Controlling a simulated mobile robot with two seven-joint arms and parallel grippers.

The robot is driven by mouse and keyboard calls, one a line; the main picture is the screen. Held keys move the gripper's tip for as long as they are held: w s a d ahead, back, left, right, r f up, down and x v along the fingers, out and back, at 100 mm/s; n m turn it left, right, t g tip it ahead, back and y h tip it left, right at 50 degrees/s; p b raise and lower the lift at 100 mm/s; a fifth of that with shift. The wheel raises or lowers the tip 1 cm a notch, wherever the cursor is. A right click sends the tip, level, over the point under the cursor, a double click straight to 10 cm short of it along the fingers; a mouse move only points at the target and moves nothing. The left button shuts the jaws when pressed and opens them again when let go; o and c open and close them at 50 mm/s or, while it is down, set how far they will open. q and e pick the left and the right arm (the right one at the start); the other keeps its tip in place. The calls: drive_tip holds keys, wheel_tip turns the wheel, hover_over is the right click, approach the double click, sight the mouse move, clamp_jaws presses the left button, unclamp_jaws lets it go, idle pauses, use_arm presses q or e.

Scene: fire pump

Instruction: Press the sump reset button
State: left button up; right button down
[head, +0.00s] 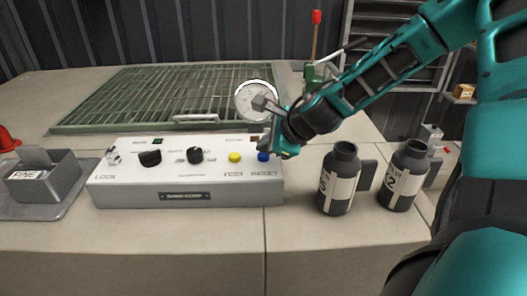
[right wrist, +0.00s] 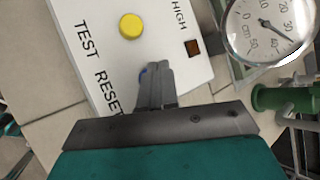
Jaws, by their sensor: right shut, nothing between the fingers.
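The white control box (head: 185,172) stands on the counter. Its blue button (head: 263,157) is at the right end, above the label RESET (head: 264,174). A yellow button (head: 235,157) sits left of it, above TEST; it also shows in the right wrist view (right wrist: 131,26). My right gripper (head: 270,151) is shut and empty, its tips at the blue button. In the right wrist view my shut fingers (right wrist: 154,84) cover most of the blue button (right wrist: 143,73); only a sliver shows. I cannot tell whether they touch or press it. My left gripper is out of view.
A round gauge (head: 255,101) stands behind the box, close to my right wrist. Two dark bottles (head: 339,180) (head: 404,176) stand right of the box. A grey bin (head: 48,182) is at the left, and a green grating (head: 150,96) lies behind.

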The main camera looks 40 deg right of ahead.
sight(266, 156)
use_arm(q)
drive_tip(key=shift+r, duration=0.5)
use_arm(e)
drive_tip(key=shift+r, duration=0.5)
wheel_tip(266, 156, up, 5)
drive_tip(key=p, duration=0.4)
drive_tip(key=shift+p, duration=0.4)
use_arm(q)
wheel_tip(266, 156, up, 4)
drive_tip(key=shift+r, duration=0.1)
